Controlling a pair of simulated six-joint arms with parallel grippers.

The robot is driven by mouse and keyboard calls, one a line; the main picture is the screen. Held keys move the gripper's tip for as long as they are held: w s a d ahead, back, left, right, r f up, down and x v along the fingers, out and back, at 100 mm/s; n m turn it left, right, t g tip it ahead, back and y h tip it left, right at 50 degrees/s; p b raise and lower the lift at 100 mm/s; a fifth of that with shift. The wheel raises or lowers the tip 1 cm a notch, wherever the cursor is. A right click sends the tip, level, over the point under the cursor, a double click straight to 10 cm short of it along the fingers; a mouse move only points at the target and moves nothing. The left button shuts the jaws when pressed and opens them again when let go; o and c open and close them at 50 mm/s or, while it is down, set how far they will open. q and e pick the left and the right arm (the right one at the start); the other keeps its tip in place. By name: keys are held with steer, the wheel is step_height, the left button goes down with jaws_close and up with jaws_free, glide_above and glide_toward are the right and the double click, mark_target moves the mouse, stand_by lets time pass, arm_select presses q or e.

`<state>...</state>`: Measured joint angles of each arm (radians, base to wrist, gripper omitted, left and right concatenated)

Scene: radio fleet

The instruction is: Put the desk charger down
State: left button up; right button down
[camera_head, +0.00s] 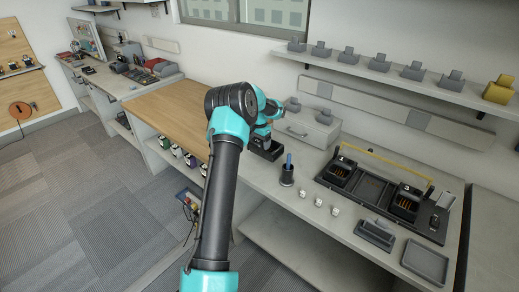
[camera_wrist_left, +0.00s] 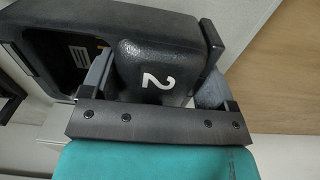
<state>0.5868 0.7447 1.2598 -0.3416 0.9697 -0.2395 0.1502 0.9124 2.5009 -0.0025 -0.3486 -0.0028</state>
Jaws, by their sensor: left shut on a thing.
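The desk charger (camera_wrist_left: 156,58) is a black, rounded block with a white number 2 and an open well at the left in the left wrist view. My left gripper (camera_wrist_left: 155,88) is shut on it, one grey finger on each side. In the head view the charger (camera_head: 266,151) is a dark block below my left gripper (camera_head: 262,137), near the joint of the grey counter and the wooden top. I cannot tell whether its base touches the surface. My right gripper is not in view.
A black tray (camera_head: 372,189) with other chargers stands at the right of the counter. A dark cup with a blue item (camera_head: 287,176) and several small white pieces (camera_head: 318,202) stand nearer. A grey box (camera_head: 308,129) is behind the charger. The wooden top (camera_head: 175,109) is clear.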

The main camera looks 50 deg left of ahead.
arm_select(q)
steer(key=shift+f, duration=0.1)
steer(key=shift+f, duration=1.75)
steer(key=shift+f, duration=0.2)
steer(key=o, duration=1.1)
steer(key=shift+r, duration=0.15)
step_height(320, 180, up, 12)
steer(key=shift+r, duration=0.1)
